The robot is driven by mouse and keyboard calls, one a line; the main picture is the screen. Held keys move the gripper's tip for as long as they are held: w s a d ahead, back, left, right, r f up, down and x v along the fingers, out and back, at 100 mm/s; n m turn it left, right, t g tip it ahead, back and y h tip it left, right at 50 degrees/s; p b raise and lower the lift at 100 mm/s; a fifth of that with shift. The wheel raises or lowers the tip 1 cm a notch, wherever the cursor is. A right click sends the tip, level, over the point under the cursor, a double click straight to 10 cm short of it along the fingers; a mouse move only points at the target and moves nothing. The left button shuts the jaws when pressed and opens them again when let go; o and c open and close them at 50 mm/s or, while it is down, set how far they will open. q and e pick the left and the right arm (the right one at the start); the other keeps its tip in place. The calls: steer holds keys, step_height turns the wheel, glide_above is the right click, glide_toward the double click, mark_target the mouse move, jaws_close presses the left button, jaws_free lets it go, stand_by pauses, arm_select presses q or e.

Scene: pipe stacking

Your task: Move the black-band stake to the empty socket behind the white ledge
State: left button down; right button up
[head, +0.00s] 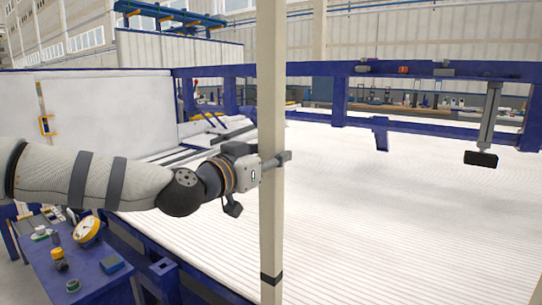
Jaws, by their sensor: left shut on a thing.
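The black-band stake (271,230) is a long beige post that stands upright in the middle of the head view. Its black band shows near the bottom of the picture, and both its ends lie outside the frame. My left gripper (273,161) is shut on the stake above the band, with its arm coming in from the left. A blue square open-topped post (163,268) at the lower left looks like a socket; I cannot tell whether it is the one named. My right gripper is not in view.
A wide white ribbed bed (400,220) fills the right side. A blue beam (430,68) crosses behind it, with a grey post (489,115) hanging at the right. A blue table (95,270) with small items stands lower left. A white panel (125,112) stands behind my arm.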

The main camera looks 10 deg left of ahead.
mark_target(266, 179)
arm_select(q)
steer(key=shift+r, duration=0.1)
steer(key=shift+f+b, duration=0.4)
steer(key=shift+f, duration=0.75)
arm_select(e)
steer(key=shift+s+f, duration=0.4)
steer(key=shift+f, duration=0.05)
arm_select(q)
steer(key=shift+f, duration=0.1)
steer(key=shift+f+b, duration=0.4)
steer(key=shift+f, duration=0.75)
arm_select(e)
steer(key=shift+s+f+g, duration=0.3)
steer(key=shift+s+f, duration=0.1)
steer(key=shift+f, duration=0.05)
